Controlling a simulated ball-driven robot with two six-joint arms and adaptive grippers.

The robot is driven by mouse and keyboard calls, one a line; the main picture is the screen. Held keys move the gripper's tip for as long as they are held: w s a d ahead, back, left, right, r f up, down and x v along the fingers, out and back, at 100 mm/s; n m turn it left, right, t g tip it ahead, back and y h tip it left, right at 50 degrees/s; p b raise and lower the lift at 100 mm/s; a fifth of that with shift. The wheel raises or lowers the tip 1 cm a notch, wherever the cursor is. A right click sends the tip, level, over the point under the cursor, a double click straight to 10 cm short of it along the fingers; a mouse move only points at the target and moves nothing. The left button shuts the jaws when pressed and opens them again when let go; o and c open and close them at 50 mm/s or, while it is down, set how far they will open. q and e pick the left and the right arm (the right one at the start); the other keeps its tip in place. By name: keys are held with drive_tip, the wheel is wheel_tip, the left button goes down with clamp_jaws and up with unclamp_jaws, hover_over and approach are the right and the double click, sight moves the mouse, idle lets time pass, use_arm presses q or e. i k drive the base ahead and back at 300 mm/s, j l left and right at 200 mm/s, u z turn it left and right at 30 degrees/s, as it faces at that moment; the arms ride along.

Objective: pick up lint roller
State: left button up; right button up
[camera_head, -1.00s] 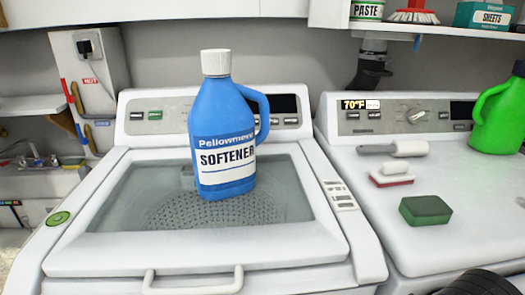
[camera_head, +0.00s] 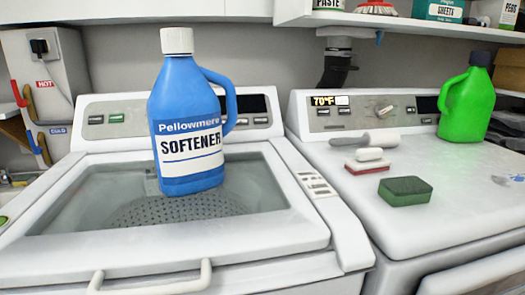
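The lint roller (camera_head: 382,138) lies on the flat top of the right-hand machine (camera_head: 345,190), just in front of its control panel. It has a grey handle pointing left and a white roll at the right end. A small white-and-red scrub brush (camera_head: 368,161) sits right in front of it and seems to overlap its lower edge in this view. Neither of my grippers is in the head view.
A green sponge (camera_head: 405,191) lies nearer me on the same top, and a green jug (camera_head: 467,105) stands at its back right. A blue softener bottle (camera_head: 187,125) stands on the left washer's lid (camera_head: 75,250). A shelf (camera_head: 400,25) hangs above.

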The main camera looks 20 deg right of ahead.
sight(382, 139)
drive_tip(key=z, duration=1.45)
